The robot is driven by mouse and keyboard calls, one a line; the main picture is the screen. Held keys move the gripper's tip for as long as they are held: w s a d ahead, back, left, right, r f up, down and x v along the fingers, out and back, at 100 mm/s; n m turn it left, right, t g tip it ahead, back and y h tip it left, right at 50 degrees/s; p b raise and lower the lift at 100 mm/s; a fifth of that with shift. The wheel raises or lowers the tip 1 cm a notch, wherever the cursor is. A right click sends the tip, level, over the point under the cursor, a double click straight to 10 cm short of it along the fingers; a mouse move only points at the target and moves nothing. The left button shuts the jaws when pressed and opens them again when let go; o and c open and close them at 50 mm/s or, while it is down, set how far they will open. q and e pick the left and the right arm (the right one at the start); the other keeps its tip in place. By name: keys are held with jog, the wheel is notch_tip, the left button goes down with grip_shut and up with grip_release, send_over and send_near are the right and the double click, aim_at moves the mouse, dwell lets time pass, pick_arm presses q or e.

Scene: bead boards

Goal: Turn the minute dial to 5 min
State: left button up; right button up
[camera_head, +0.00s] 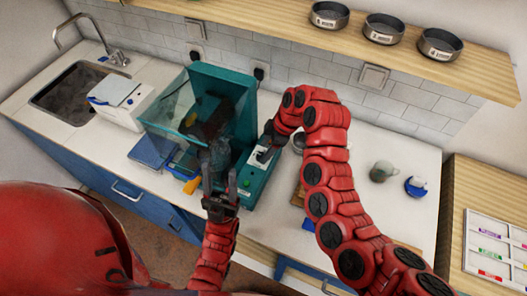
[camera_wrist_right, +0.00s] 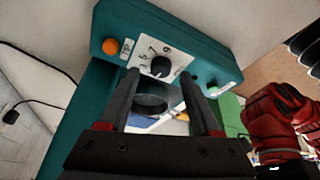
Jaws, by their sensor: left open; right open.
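The minute dial (camera_wrist_right: 160,67) is a black round knob on a white plate with printed numbers, on the teal machine's (camera_wrist_right: 205,55) control panel. Its pointer is too small to read for certain. My right gripper (camera_wrist_right: 160,95) is open and empty in the right wrist view, its fingers pointing toward the panel, the dial just beyond the tips; I cannot tell whether they touch it. In the head view the right gripper (camera_head: 267,145) is at the front right of the teal machine (camera_head: 255,180). My left gripper (camera_head: 230,186) is open and empty before the machine.
An orange button (camera_wrist_right: 110,46) is beside the dial plate. A dark round part (camera_wrist_right: 151,103) shows between the right fingers. A white box (camera_head: 122,108) and the sink (camera_head: 75,90) are left of the machine.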

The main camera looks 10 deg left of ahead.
jog(key=shift+x, duration=0.9)
grip_shut()
